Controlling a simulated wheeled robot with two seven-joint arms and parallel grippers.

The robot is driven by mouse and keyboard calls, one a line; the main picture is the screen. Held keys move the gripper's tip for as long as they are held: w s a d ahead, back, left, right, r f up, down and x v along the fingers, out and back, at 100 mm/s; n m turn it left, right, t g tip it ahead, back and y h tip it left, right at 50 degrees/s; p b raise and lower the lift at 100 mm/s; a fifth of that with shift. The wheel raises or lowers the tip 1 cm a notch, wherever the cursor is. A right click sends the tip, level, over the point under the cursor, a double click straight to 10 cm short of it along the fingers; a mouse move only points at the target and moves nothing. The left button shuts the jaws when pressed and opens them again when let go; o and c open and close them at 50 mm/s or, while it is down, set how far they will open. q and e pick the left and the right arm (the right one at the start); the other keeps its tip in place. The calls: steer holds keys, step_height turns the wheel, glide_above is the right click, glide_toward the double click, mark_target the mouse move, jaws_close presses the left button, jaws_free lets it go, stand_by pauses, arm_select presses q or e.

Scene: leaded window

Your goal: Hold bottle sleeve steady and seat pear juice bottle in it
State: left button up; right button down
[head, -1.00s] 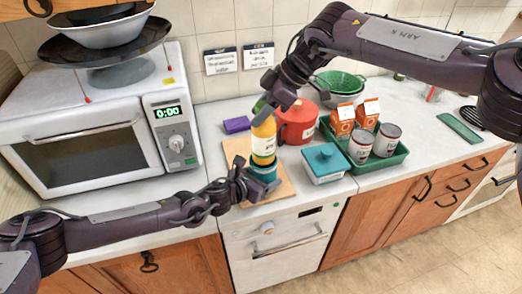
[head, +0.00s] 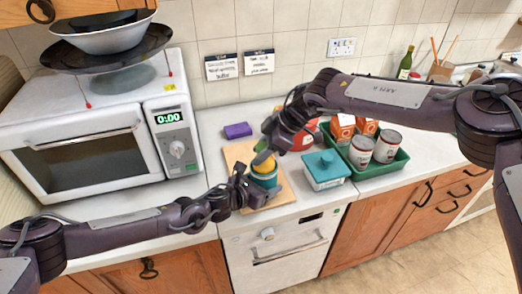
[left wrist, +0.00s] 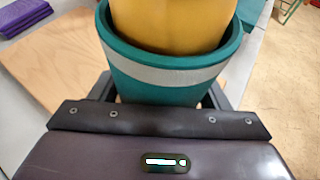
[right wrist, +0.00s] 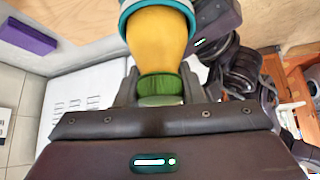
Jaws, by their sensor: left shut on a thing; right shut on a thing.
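The pear juice bottle (head: 263,161) is yellow with a green cap (right wrist: 160,84). Its lower part is inside the teal bottle sleeve (head: 266,181), which has a grey band; the bottle's base is hidden. My right gripper (head: 264,148) is shut on the bottle at its cap end, from above. My left gripper (head: 252,187) is shut on the sleeve from the side. In the left wrist view the sleeve (left wrist: 165,82) surrounds the yellow bottle (left wrist: 170,22). I cannot tell whether the bottle touches the sleeve's bottom.
The sleeve is over a wooden board (head: 283,192) on the counter. A teal-lidded box (head: 326,168) stands right of it, and a green tray (head: 398,164) with cans and cartons beyond. A purple block (head: 237,130) lies behind. A microwave (head: 85,140) stands left.

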steer(key=c, duration=0.9)
jaws_free()
steer(key=shift+f, duration=0.1)
steer(key=shift+c, duration=0.2)
steer(key=v, duration=1.2)
arm_select(q)
steer(key=o, duration=1)
steer(key=shift+o, duration=0.2)
arm_select(e)
steer(key=shift+a, duration=0.1)
